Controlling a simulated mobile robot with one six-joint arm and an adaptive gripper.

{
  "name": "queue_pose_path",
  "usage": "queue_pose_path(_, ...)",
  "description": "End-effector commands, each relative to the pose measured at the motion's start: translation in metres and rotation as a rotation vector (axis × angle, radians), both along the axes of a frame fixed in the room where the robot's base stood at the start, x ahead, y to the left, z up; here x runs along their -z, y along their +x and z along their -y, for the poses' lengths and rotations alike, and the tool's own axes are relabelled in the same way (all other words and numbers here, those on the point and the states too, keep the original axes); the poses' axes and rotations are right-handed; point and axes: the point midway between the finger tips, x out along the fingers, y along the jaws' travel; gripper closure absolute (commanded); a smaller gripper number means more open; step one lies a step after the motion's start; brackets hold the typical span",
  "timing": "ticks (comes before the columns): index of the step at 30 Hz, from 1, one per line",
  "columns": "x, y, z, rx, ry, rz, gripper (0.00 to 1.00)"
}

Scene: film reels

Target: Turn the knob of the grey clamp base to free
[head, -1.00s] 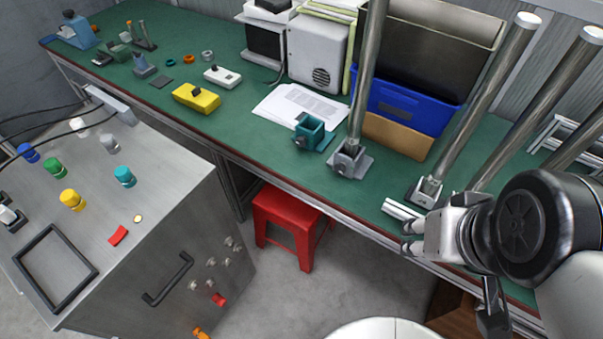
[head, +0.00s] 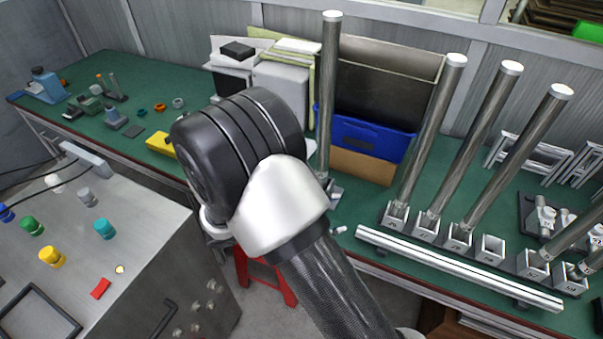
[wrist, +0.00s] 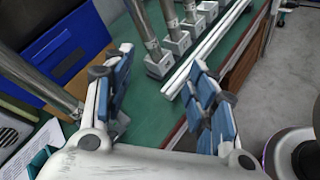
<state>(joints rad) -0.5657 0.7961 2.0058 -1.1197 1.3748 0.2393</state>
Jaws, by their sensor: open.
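The grey clamp base (head: 335,191) stands on the green bench with a tall steel pole (head: 327,100) upright in it. My arm covers most of the base in the head view, and I cannot make out its knob. In the wrist view a tilted-looking pole (wrist: 40,83) runs down behind the left finger, which hides most of its base. My gripper (wrist: 160,60) is open and empty, its blue-padded fingers spread above the bench front. In the head view the gripper is largely hidden behind my arm.
Several numbered grey bases (head: 459,236) with poles stand to the right, behind a long pale rail (head: 455,266). A blue bin (head: 375,136) and a brown board (head: 362,164) stand behind the clamp base. A teal block (wrist: 38,160) is at lower left in the wrist view. A red stool is below.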

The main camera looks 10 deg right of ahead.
Motion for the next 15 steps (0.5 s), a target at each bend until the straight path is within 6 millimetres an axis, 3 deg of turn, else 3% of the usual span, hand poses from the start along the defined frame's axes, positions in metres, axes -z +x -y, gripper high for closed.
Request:
queue_pose_path(1, 0.02, 0.009, -0.013, -0.085, -0.072, -0.033, 0.48)
queue_pose_path(6, 0.084, 0.03, -0.054, -0.368, -0.273, -0.087, 0.48)
queue_pose_path(12, 0.152, 0.03, -0.093, -0.646, -0.424, -0.12, 0.48)
queue_pose_path(15, 0.174, 0.026, -0.104, -0.73, -0.461, -0.126, 0.48)
